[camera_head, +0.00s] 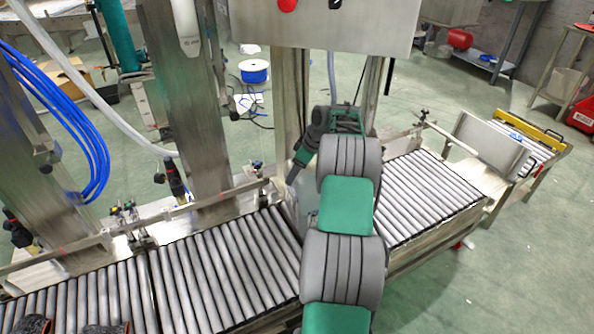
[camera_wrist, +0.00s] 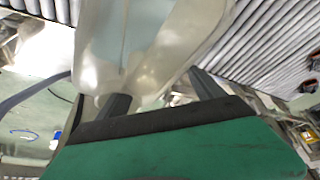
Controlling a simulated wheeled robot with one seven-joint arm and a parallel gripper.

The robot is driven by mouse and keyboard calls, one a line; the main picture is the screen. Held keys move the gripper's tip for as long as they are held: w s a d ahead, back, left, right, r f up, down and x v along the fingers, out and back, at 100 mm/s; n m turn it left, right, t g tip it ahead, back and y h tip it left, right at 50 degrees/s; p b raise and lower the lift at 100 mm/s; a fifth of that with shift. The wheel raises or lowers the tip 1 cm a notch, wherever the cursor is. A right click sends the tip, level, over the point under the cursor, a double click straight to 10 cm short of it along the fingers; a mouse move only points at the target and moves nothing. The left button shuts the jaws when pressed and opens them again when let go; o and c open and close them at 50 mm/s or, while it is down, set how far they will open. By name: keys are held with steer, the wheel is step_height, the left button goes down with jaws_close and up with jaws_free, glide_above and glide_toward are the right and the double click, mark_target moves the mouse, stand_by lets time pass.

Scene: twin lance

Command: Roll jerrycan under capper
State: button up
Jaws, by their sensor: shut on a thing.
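A pale translucent jerrycan (camera_wrist: 145,45) fills the upper middle of the wrist view, very close to the camera. My gripper (camera_wrist: 165,95) has its two dark fingers against the lower part of the can and is shut on it. In the head view my green and grey arm reaches over the conveyor and hides most of the jerrycan. Only a pale sliver of the can (camera_head: 303,200) shows left of the arm. The capper cannot be made out for certain; a steel machine with a control panel (camera_head: 330,25) stands behind the conveyor.
The roller conveyor (camera_head: 215,270) runs from lower left to the right, with a guide rail (camera_head: 205,203) along its far side. Rollers right of my arm (camera_head: 430,195) are clear. Blue hoses (camera_head: 80,120) hang at the left. Dark objects (camera_head: 105,328) sit at the bottom left.

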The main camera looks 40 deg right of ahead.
jaws_close()
steer(key=o, duration=0.7)
jaws_free()
steer(key=o, duration=0.5)
steer(key=shift+r, duration=0.1)
